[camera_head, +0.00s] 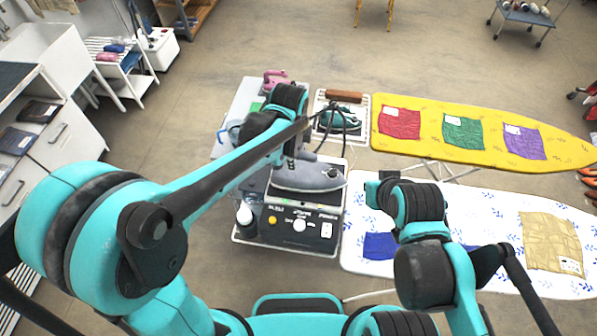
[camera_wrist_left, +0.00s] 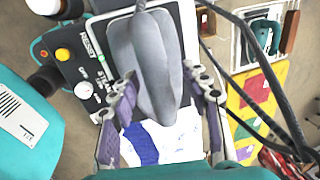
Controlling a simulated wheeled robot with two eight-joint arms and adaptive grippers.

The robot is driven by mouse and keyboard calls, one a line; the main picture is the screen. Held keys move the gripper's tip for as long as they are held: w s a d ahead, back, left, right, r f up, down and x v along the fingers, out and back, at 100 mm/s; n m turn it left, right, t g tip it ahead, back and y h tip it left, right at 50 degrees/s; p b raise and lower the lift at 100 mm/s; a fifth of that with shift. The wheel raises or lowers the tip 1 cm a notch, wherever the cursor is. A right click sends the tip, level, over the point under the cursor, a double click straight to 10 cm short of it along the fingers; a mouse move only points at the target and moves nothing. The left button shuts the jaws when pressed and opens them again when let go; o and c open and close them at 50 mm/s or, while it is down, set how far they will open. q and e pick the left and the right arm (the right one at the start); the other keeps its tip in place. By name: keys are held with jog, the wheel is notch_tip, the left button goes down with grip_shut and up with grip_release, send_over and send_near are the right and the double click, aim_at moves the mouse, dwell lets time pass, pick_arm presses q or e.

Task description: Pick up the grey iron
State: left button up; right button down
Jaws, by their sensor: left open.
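The grey iron (camera_head: 308,177) rests on the black steam station (camera_head: 297,226), its nose pointing right in the head view. In the left wrist view the iron (camera_wrist_left: 150,60) lies lengthwise, its lower part reaching between the two fingers of my left gripper (camera_wrist_left: 160,80). These fingers are spread, one on each side of the iron, and I see no clear grip on it. In the head view my left arm and wrist hide part of the iron and most of the gripper. My right arm's end (camera_head: 378,190) is over the near ironing board; its fingers cannot be made out.
A white patterned ironing board (camera_head: 490,215) with blue and tan cloths is at right. Behind it is a yellow board (camera_head: 470,150) with red, green and purple cloths. A teal iron (camera_head: 339,120) sits on a tray behind the station. Dark hoses hang close to the grey iron.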

pick_arm(q)
jog(key=shift+s, duration=0.1)
grip_shut()
jog(key=shift+r, duration=0.2)
